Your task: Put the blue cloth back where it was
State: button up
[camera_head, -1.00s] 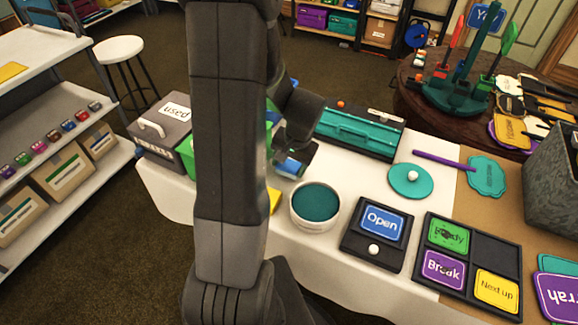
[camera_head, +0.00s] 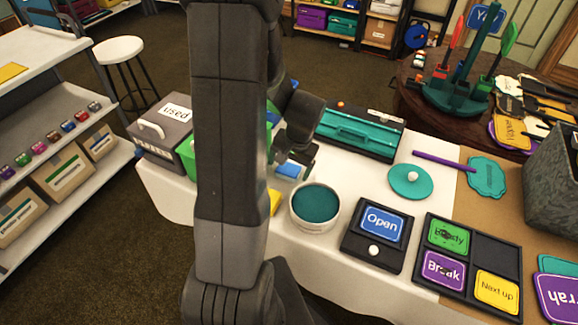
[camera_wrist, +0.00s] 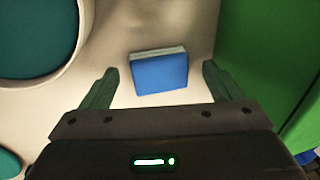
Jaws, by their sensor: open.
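The blue cloth (camera_wrist: 160,75) looks like a small folded blue pad with a pale far edge. It lies on the white tabletop in the wrist view, and part of it shows in the head view (camera_head: 288,170) below my gripper. My gripper (camera_head: 298,160) is open and empty. In the wrist view its two fingers (camera_wrist: 160,67) are spread with the cloth in the gap between them, touching neither finger. How high the fingertips are above the table is hard to tell. My arm hides part of the table left of the cloth.
A white round tub with a teal top (camera_head: 315,203) stands close to the cloth. A green bin (camera_wrist: 285,60) rises on its other side. A teal case (camera_head: 358,132) lies behind, and a black "Open" sign stand (camera_head: 377,234) is in front to the right.

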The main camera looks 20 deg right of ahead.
aim_at(297, 174)
jog(key=v, duration=1.1)
jog(key=shift+r+p, duration=0.15)
jog(key=shift+p, duration=0.3)
dwell(0.6)
